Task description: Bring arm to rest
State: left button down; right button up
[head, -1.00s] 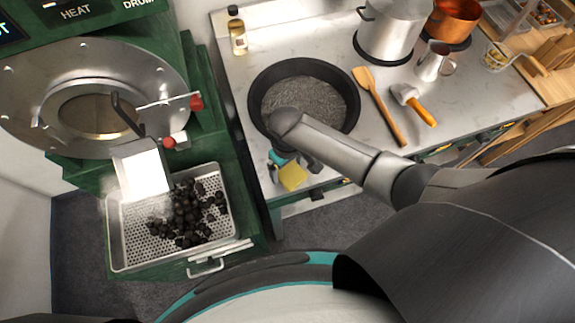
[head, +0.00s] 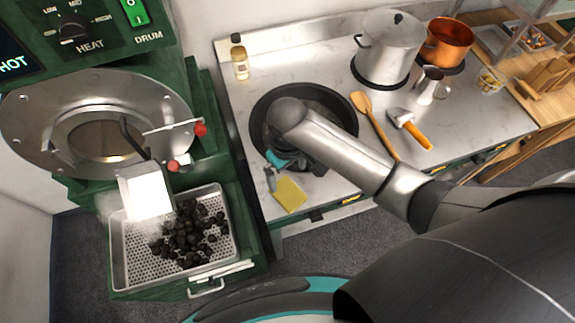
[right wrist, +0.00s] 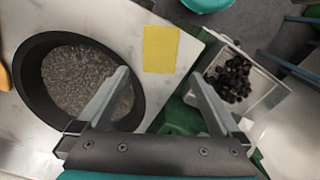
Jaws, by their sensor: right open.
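My right arm reaches in from the right of the head view, and its gripper (head: 272,178) is over the front left edge of a black pan (head: 262,104). In the right wrist view the two fingers of this gripper (right wrist: 160,95) stand wide apart with nothing between them. The pan (right wrist: 30,85) there holds grey gravel-like grains and lies beside the left finger. A yellow sponge or cloth (head: 290,195) lies flat on the counter in front of the gripper; it also shows in the right wrist view (right wrist: 160,48). My left gripper is not seen.
A green roaster (head: 100,120) stands at left, with a perforated tray (head: 125,255) of dark chestnuts (head: 188,232) under its chute. A steel pot (head: 388,50), copper pot (head: 450,42), wooden spatula (head: 375,122), orange-handled scraper (head: 412,130) and bottle (head: 239,60) stand or lie on the counter (head: 310,55).

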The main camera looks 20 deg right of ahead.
jog(key=shift+r, duration=0.85)
jog(key=shift+a, duration=0.1)
jog(key=s+a+r+t+y, duration=0.1)
jog(key=s+r+t+y, duration=0.1)
jog(key=s, duration=0.4)
jog(key=s+d+r+m+t+h, duration=0.2)
jog(key=s+d+r+m, duration=0.15)
jog(key=s+d, duration=0.4)
notch_tip(320, 180, down, 32)
jog(key=s+g+b, duration=0.1)
jog(key=g+b, duration=0.1)
jog(key=b, duration=0.9)
jog(key=s+d+f+b, duration=0.1)
jog(key=s+f+b, duration=0.4)
jog(key=f, duration=0.6)
jog(key=s+d+f+g+b, duration=0.1)
jog(key=s+f+b, duration=0.4)
jog(key=s+f, duration=0.5)
notch_tip(320, 180, down, 2)
jog(key=shift+d+f+n, duration=0.25)
jog(key=shift+d+n, duration=0.1)
jog(key=shift+n, duration=0.1)
